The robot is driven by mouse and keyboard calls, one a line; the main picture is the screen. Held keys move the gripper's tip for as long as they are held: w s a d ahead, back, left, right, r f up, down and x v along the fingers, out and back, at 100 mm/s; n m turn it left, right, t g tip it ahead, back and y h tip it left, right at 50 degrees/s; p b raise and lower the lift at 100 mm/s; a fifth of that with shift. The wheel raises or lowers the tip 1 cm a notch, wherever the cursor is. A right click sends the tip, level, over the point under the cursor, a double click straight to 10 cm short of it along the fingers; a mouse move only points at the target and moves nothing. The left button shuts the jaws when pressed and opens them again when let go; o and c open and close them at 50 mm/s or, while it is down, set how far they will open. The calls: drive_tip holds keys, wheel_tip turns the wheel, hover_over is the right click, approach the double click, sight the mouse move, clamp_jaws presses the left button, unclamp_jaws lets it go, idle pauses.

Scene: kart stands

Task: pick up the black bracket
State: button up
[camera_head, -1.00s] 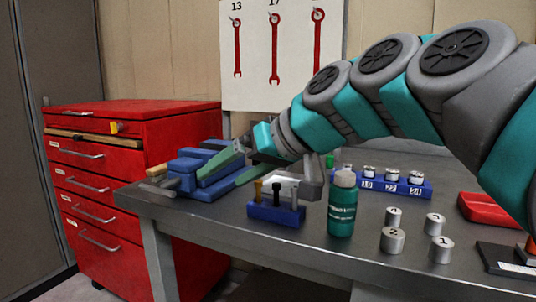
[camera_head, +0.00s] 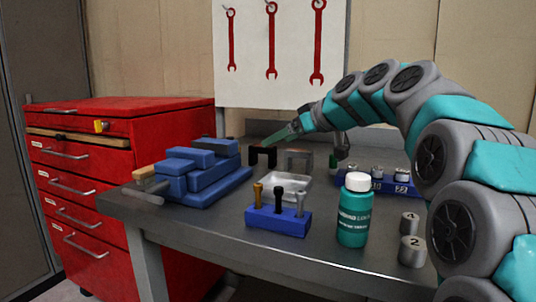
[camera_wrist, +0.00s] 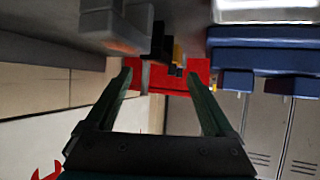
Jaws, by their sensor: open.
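The black bracket (camera_head: 263,156) stands on the bench toward the back, right of the blue vise, like a small arch. It also shows in the wrist view (camera_wrist: 160,42), partly overlapped by other things. My gripper (camera_head: 279,138) is open, its green fingers pointing left and down, close to the top of the bracket in the head view. In the wrist view the fingers (camera_wrist: 158,76) are spread with nothing between them, and the bracket lies beyond and above the tips. I cannot tell the exact gap.
A grey bracket (camera_head: 299,158) stands just right of the black one. In front are a clear tray (camera_head: 286,183), a blue tool holder (camera_head: 278,221) and a green bottle (camera_head: 354,212). The blue vise (camera_head: 200,172) is left. A red cabinet (camera_head: 170,130) stands beyond the bench.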

sight(254, 149)
drive_tip(key=shift+w+r+p+x, duration=0.1)
drive_tip(key=shift+p+x, duration=0.2)
drive_tip(key=shift+x, duration=1.25)
drive_tip(key=shift+w+r+p+x, duration=0.15)
drive_tip(key=shift+p+x, duration=0.1)
drive_tip(key=shift+x, duration=1.3)
clamp_jaws()
